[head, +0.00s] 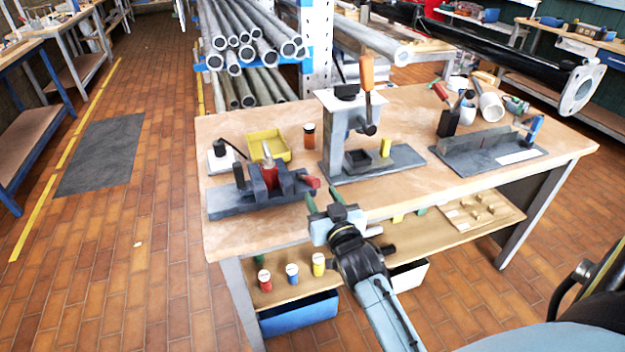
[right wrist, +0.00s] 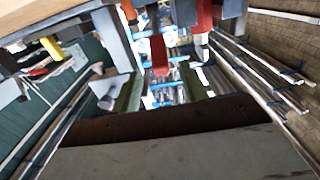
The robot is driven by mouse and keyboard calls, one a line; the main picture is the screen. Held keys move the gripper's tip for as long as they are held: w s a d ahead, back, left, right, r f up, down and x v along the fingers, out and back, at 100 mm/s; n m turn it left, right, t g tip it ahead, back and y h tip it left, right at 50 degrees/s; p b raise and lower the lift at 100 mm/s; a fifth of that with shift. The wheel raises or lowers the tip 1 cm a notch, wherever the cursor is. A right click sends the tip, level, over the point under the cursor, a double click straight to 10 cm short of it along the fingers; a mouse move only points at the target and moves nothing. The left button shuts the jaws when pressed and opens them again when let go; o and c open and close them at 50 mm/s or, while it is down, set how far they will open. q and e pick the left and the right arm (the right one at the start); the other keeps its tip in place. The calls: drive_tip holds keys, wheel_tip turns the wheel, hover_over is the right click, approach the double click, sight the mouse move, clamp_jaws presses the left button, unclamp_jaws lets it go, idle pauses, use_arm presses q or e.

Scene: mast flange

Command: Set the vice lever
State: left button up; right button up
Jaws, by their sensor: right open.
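The vice (head: 265,192) sits on a dark base at the left front of the workbench, with a red piece (head: 270,177) upright between its dark jaws. A short red lever handle (head: 311,181) sticks out at its right end. My right gripper (head: 323,197) is open and empty at the bench's front edge, just below and right of that handle, its green-tipped fingers pointing toward it. In the right wrist view a red handle (right wrist: 160,55) shows beyond and between the open fingers (right wrist: 161,88), apparently apart from them. My left gripper is out of view.
A press with an orange-handled lever (head: 367,75) stands just right of the vice. A yellow tray (head: 268,145) and a black-handled white block (head: 222,157) lie behind it. A grey fixture (head: 490,150) is at the right. A lower shelf (head: 440,225) holds small parts.

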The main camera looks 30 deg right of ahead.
sight(310, 176)
drive_tip(key=x, duration=0.7)
drive_tip(key=shift+b, duration=0.3)
clamp_jaws()
